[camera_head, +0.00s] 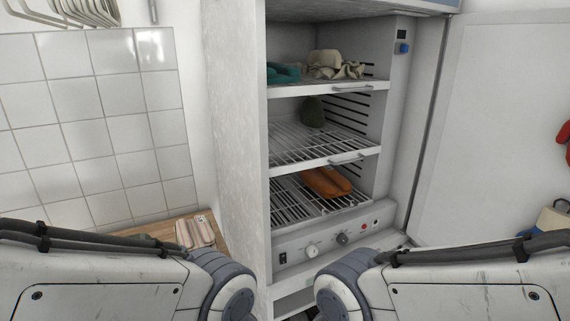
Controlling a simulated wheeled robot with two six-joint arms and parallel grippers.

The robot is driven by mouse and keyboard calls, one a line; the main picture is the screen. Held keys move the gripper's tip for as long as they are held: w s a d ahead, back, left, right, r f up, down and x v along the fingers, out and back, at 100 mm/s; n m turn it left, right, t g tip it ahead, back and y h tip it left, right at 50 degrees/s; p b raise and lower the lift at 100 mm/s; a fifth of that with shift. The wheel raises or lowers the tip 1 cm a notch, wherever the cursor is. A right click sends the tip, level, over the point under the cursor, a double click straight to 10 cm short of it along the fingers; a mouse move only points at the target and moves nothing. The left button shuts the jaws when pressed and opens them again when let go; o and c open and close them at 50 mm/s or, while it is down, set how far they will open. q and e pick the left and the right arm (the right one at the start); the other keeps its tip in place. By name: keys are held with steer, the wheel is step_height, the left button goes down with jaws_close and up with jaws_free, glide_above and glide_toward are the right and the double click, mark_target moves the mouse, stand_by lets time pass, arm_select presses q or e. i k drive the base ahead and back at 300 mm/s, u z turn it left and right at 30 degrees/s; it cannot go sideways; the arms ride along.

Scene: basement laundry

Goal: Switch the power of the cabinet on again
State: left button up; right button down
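The cabinet (232,130) is a tall pale metal unit with its front open, showing wire shelves. Its control panel (325,250) runs along the bottom of the opening. On the panel is a small black rocker switch (283,258) at the left; I cannot tell which way it is set. Beside it are a light knob (311,251) and a dark knob (342,239), with a small red button or lamp (376,223) at the right. A blue part (402,48) sits under a dark little window on the upper right inner wall. My arms show at both lower corners; both grippers are out of view.
The shelves hold teal and beige cloth-like items (335,66), a dark green object (313,112) and orange rolls (326,181). A pale open door (492,130) stands at the right. A wooden top (207,229) with pinkish folded items (195,233) is at lower left by the tiled wall.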

mark_target(283, 256)
steer(key=k, duration=1.3)
steer(key=u, duration=0.75)
steer(key=i, duration=1.1)
steer(key=z, duration=0.7)
steer(key=i, duration=0.35)
steer(key=z, duration=0.4)
